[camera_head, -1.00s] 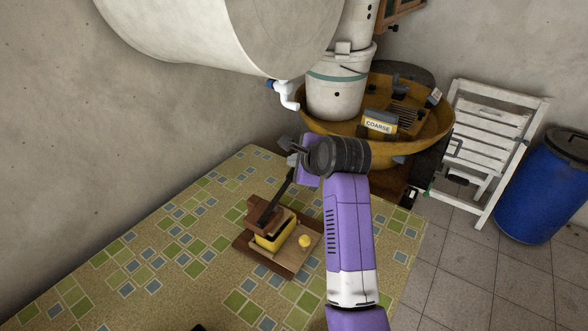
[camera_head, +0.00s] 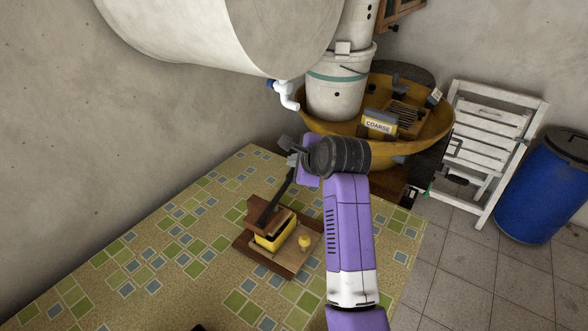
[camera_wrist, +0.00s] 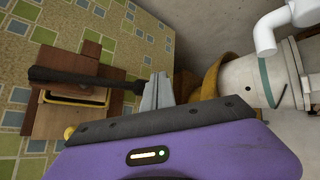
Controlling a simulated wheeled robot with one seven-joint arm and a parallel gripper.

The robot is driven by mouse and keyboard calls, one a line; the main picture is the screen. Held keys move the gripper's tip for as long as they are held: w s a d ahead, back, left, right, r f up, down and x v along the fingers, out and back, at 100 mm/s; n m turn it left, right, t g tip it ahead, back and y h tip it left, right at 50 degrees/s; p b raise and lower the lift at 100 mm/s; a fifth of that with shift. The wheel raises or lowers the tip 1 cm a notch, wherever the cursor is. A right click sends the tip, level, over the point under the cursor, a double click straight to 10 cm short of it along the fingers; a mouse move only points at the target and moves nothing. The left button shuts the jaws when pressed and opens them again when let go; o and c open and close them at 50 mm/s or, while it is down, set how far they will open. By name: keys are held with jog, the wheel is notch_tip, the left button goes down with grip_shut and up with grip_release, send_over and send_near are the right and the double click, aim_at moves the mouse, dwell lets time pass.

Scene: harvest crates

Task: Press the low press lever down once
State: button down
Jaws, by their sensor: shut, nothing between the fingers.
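The low press (camera_head: 278,243) stands on the tiled-pattern table, a wooden base with a yellow box in it and a yellow knob (camera_head: 305,241). Its dark lever (camera_head: 277,200) slants up from the press toward my gripper (camera_head: 290,150). In the wrist view the lever (camera_wrist: 85,77) runs across the picture and its end lies close to the grey fingers of my gripper (camera_wrist: 158,92). My gripper is shut and empty beside the lever's raised end. I cannot tell whether they touch.
A yellow basin (camera_head: 430,130) with a white bucket (camera_head: 335,90) and a box marked COARSE (camera_head: 379,124) stands behind. A white tap (camera_head: 288,97) hangs below a large pale tank (camera_head: 215,35). A white folding chair (camera_head: 490,140) and blue barrel (camera_head: 545,190) stand right. The table's left part (camera_head: 130,265) is clear.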

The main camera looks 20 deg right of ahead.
dwell(0.3)
jog(key=shift+d+f, duration=0.1)
jog(key=shift+f, duration=0.3)
notch_tip(320, 180, down, 7)
jog(key=w+d+b, duration=0.1)
jog(key=b, duration=0.2)
jog(key=shift+w+d+b, duration=0.15)
jog(key=shift+d+b, duration=0.15)
jog(key=shift+d, duration=0.05)
dwell(6.3)
